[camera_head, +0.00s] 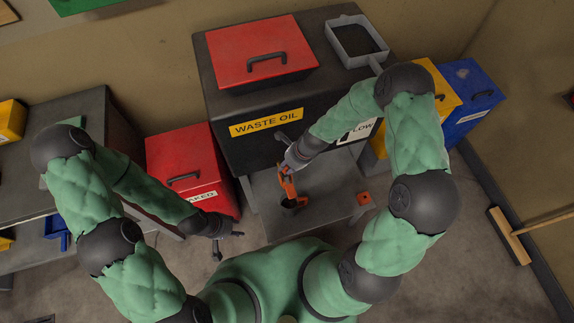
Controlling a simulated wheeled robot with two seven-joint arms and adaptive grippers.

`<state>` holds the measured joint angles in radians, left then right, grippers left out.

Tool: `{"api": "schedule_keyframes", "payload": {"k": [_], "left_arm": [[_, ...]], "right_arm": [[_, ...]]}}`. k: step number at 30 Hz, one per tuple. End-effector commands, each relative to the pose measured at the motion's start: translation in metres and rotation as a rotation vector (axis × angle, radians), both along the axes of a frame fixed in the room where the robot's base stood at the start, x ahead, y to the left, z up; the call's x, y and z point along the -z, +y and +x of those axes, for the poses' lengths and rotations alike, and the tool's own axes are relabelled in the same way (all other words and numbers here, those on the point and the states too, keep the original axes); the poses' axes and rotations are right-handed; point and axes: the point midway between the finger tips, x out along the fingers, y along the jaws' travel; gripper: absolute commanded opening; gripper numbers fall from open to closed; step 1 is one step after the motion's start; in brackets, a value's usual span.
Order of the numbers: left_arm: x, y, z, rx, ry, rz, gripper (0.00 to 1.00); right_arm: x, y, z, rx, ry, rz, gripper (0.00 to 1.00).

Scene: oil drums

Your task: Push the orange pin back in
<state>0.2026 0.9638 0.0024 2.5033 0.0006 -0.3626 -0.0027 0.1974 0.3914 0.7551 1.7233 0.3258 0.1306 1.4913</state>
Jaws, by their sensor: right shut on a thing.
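My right gripper (286,172) reaches down in front of the dark waste oil tank (232,103). It is shut on an orange piece (291,189) with a dark round end, over the grey platform below the tank. I cannot tell whether this piece is the orange pin, or whether it touches the tank. A small orange block (364,199) with a dark spot sits at the platform's right front corner. My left gripper (228,247) is open and empty, low down near the front of the red bin, away from the orange piece.
A red lid (262,52) with a black handle and a grey square tray (357,42) are on the tank's top. A red bin (183,163) stands left; yellow (437,98) and blue (470,92) bins stand right. A broom (509,236) lies at the far right.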

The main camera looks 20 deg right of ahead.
Motion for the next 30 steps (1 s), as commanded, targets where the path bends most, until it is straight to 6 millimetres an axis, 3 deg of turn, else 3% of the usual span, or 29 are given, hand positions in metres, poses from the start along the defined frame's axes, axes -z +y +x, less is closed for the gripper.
{"api": "schedule_keyframes", "payload": {"k": [30], "left_arm": [[0.0033,0.0,0.0,0.0,0.0,0.0,0.4]], "right_arm": [[0.0068,-0.0001,0.0,-0.001,0.0,0.0,0.0]]}}
